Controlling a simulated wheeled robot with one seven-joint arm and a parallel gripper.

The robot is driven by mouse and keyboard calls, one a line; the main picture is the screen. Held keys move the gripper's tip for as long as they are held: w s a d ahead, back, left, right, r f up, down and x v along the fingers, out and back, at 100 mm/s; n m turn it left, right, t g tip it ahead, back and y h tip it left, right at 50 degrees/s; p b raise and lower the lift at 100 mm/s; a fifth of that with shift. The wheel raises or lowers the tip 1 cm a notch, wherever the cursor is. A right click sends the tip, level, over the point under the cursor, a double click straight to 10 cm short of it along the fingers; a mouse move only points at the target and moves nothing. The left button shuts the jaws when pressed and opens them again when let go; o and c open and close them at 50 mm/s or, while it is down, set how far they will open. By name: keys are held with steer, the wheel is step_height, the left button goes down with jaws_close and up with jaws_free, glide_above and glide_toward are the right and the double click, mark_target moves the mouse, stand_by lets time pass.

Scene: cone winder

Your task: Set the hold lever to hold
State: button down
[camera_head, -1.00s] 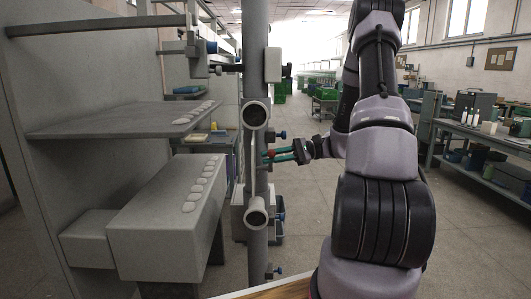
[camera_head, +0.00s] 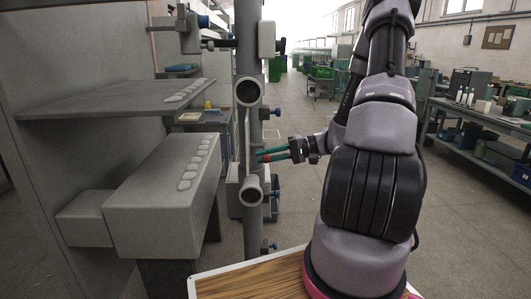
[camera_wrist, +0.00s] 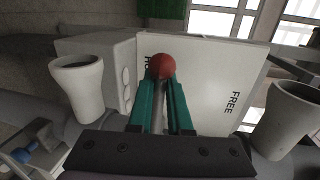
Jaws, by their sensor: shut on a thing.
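The hold lever (camera_wrist: 161,66) has a red ball knob on a grey rod and shows in the wrist view in front of a white plate (camera_wrist: 207,70). The plate reads FREE at the right; a second word at the left, beginning with what looks like H, is partly hidden behind the knob. The lever stands by this left word, well apart from FREE. My gripper (camera_wrist: 160,92) has its green fingers on both sides of the lever, shut on it just below the knob. In the head view my gripper (camera_head: 266,155) reaches left to the grey post, and the knob is small there.
The grey post (camera_head: 249,50) carries two round tube ends, one above and one below my gripper. White cone-shaped pieces (camera_wrist: 80,85) flank the plate. Grey machine shelves (camera_head: 150,195) stand at the left. The aisle floor at the right is open up to a workbench (camera_head: 480,130).

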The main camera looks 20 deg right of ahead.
steer(key=shift+f, duration=0.3)
steer(key=c, duration=0.8)
jaws_free()
steer(key=shift+c, duration=0.2)
steer(key=v, duration=1.1)
steer(key=shift+a, duration=0.1)
